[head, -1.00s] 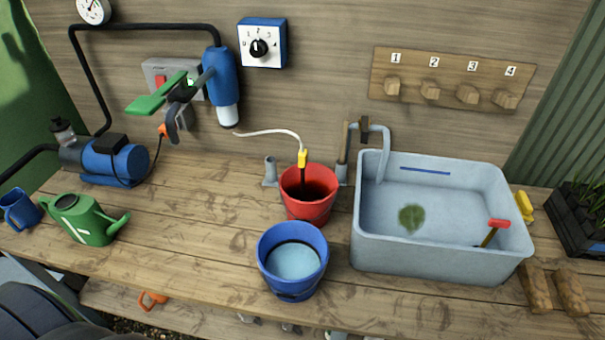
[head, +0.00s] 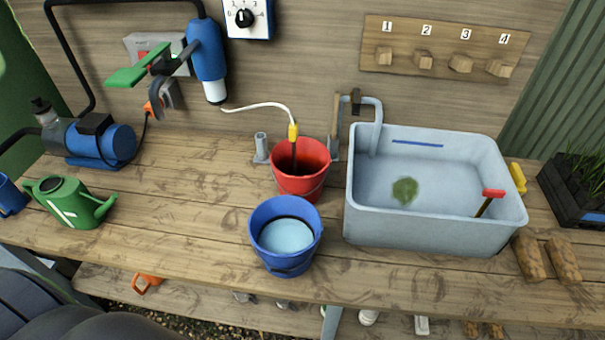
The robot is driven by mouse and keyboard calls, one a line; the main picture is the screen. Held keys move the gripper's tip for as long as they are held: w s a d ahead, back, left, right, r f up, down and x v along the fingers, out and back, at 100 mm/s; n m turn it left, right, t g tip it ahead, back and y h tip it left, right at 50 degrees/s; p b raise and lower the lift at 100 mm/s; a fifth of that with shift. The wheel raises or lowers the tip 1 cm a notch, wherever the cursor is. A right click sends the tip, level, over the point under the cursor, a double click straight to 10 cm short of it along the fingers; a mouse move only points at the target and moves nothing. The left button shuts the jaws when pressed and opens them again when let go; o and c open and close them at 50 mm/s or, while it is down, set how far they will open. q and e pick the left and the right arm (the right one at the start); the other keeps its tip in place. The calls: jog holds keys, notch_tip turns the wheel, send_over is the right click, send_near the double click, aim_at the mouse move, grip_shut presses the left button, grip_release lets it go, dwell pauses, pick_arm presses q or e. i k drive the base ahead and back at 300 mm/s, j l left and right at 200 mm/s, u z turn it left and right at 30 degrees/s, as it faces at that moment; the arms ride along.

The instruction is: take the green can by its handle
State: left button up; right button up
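The green watering can (head: 68,204) stands upright on the left part of the wooden bench in the head view. It has a dark opening on top and white stripes on its side. A green part sticks out to the right, and a smaller green part shows at its left end. Nothing is touching the can. Neither of my grippers shows in this view.
A blue mug (head: 10,196) is close left of the can, and a blue pump (head: 100,143) stands behind it. A red bucket (head: 300,186) and a blue bucket (head: 285,262) stand mid-bench, left of a grey sink (head: 430,233). Bench between can and buckets is clear.

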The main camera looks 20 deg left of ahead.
aim_at(67, 199)
jog(key=u, duration=2.25)
jog(key=i+j+z, duration=0.15)
jog(key=j, duration=0.2)
jog(key=i+j+z, duration=0.1)
jog(key=j, duration=0.25)
